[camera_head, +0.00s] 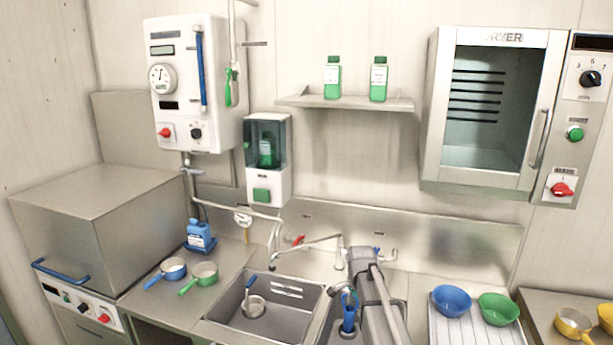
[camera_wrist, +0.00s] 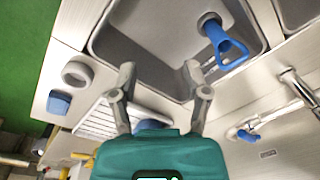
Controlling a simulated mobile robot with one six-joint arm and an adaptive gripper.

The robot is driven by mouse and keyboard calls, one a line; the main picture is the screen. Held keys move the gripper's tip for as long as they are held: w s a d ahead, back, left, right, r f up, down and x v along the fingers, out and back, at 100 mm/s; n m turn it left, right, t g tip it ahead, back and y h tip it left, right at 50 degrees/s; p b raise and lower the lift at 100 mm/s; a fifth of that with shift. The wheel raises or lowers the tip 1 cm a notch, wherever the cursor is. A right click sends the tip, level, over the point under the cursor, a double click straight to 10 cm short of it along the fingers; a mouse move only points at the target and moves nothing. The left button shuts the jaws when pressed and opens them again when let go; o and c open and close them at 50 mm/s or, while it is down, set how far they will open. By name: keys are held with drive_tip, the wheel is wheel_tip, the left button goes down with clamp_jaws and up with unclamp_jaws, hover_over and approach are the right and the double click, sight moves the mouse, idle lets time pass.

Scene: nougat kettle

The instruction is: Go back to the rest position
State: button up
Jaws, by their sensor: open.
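My gripper (camera_wrist: 160,78) is open in the wrist view, its two grey fingers spread wide with nothing between them. It is over the near edge of a sink basin (camera_wrist: 150,45). A blue-handled object (camera_wrist: 225,45) stands in that basin, apart from the fingers. In the head view my grey arm reaches over the right sink basin, and the blue object (camera_head: 348,318) shows beside it. The arm hides much of that basin, and the fingers are hard to make out there.
Taps (camera_head: 320,240) stand behind the sinks. The left basin (camera_head: 285,317) holds a small blue-handled pan (camera_head: 254,306). Blue (camera_head: 452,299) and green (camera_head: 498,308) bowls sit on the right drainer. Blue (camera_head: 172,269) and green (camera_head: 204,273) pans sit left. A dryer (camera_head: 490,110) hangs upper right.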

drive_tip(key=s+d+f+n+b, duration=0.1)
drive_tip(key=s+f+n+b, duration=0.5)
drive_tip(key=s, duration=0.6)
drive_tip(key=s+f+n+b, duration=0.6)
drive_tip(key=s+f+b, duration=0.4)
drive_tip(key=s+f, duration=0.1)
drive_tip(key=shift+s+d+f+n+g+b, duration=0.25)
drive_tip(key=shift+s+d+n+g+b, duration=0.05)
drive_tip(key=shift+s+d, duration=0.05)
